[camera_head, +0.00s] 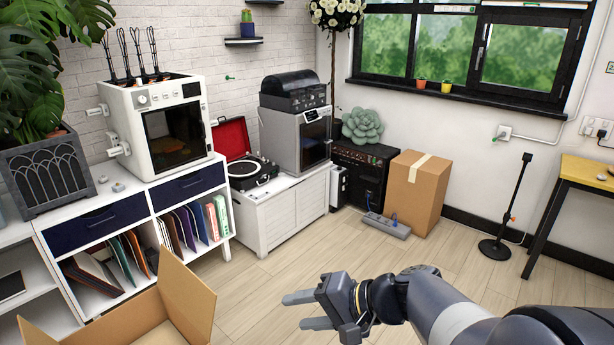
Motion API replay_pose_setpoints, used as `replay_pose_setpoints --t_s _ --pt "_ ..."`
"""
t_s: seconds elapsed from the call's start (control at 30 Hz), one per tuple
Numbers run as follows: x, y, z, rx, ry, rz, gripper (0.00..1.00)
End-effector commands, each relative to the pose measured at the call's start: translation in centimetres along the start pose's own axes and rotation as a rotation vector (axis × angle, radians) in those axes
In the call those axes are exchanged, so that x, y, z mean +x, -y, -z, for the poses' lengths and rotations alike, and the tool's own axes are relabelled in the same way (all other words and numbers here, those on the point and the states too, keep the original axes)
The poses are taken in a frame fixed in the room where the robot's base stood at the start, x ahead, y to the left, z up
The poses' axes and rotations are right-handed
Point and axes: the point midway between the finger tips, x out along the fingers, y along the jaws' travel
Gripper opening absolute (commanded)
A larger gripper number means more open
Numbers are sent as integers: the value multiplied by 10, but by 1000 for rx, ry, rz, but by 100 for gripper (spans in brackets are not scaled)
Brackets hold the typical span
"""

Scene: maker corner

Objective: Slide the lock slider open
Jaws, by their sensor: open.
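I cannot pick out a lock slider for certain in the head view. A white boxy machine (140,97) with a dark front window stands on the white shelf unit at the left, with small white fittings (115,146) on its left side. A grey machine (312,145) with a small display stands on the white cabinet in the middle. A window (520,55) with a black frame and a handle is at the upper right. My gripper (293,311) is open and empty, low in the middle, pointing left above the floor. It is apart from all these things.
An open cardboard box (187,300) stands at the front left, beside the shelf unit (135,205). A closed carton (417,192), a power strip (387,226) and a black stand (495,249) are on the floor at the back. The wooden floor in the middle is clear.

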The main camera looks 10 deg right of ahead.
Motion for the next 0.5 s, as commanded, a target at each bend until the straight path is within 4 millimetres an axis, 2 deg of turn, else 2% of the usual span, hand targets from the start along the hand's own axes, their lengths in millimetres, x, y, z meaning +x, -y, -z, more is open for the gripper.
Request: replay_pose_setpoints --t_s 0.03,0.1,0.23,0.3,0.4,0.5 --pt "4 -14 27 42 -48 83 42" --pt "-1 -18 62 73 -121 196 36" --pt "-20 -30 118 104 -265 364 26" --pt "-32 -37 140 112 -333 427 20" --pt "-45 -45 161 117 -404 486 12" --pt "-52 -48 171 117 -440 514 3"
